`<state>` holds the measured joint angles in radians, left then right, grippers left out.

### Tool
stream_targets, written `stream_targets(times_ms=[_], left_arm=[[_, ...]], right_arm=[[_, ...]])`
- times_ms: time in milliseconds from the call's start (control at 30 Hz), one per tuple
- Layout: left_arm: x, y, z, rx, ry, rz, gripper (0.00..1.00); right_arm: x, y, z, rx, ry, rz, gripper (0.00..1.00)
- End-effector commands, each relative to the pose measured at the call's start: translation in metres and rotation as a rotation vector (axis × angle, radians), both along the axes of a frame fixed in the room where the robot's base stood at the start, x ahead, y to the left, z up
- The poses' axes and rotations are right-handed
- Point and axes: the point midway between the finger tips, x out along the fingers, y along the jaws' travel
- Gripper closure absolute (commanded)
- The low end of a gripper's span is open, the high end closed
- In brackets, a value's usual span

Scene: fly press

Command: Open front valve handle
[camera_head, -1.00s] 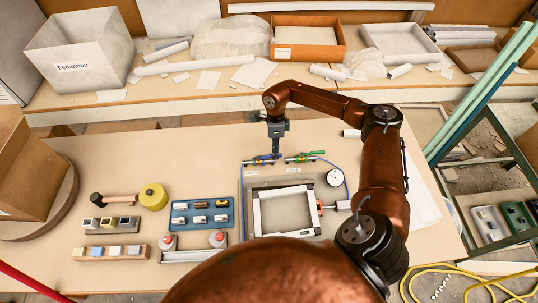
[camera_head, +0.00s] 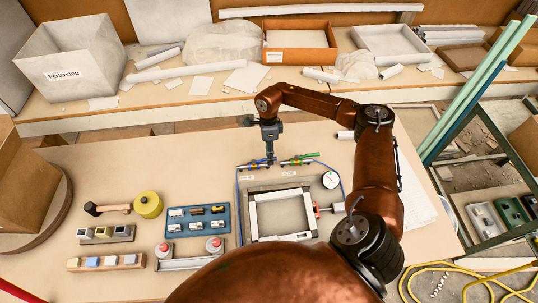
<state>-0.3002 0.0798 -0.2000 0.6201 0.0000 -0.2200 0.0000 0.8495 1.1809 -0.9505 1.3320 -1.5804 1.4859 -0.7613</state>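Two small valves sit side by side at the back edge of the press fixture. The left valve (camera_head: 251,166) has a blue handle, and the right valve (camera_head: 299,160) has a green handle. My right gripper (camera_head: 271,161) points down between them, close to the right end of the blue one. Its fingertips are too small to tell whether they are open or touch a handle. The press frame (camera_head: 282,192) with pale bars and a round gauge (camera_head: 330,180) lies in front of the valves. My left gripper is not in view.
A blue tray (camera_head: 198,234) of small parts, a yellow roll (camera_head: 148,205), a hammer and two red-topped buttons stand left of the press. A brown box (camera_head: 25,190) is at the far left. The table behind the blue tray is clear.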

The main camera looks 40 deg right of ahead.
Motion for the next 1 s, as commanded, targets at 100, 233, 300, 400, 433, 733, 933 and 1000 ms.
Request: stream_targets(times_ms=[100, 233, 300, 400, 433, 733, 933, 1000], left_arm=[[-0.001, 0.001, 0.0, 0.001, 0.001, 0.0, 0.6], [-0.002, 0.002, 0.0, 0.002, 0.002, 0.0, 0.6], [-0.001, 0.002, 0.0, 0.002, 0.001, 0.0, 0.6], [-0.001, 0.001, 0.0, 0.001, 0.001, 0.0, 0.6], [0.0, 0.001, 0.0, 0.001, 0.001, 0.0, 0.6], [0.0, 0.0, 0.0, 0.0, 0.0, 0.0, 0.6], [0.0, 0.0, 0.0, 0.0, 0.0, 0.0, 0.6], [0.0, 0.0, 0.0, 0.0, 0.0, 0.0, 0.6]], right_arm=[[0.0, 0.0, 0.0, 0.0, 0.001, 0.0, 0.71], [0.001, -0.001, 0.005, 0.0, 0.0, 0.0, 0.71], [0.003, -0.002, 0.014, -0.001, -0.002, 0.0, 0.71], [0.006, -0.003, 0.031, -0.001, -0.003, 0.0, 0.71], [0.007, -0.004, 0.037, -0.001, -0.003, 0.0, 0.71], [0.017, -0.009, 0.095, 0.0, -0.002, 0.0, 0.71], [0.02, -0.012, 0.114, -0.001, 0.001, 0.0, 0.71], [0.02, -0.012, 0.117, -0.001, 0.001, 0.0, 0.71]])
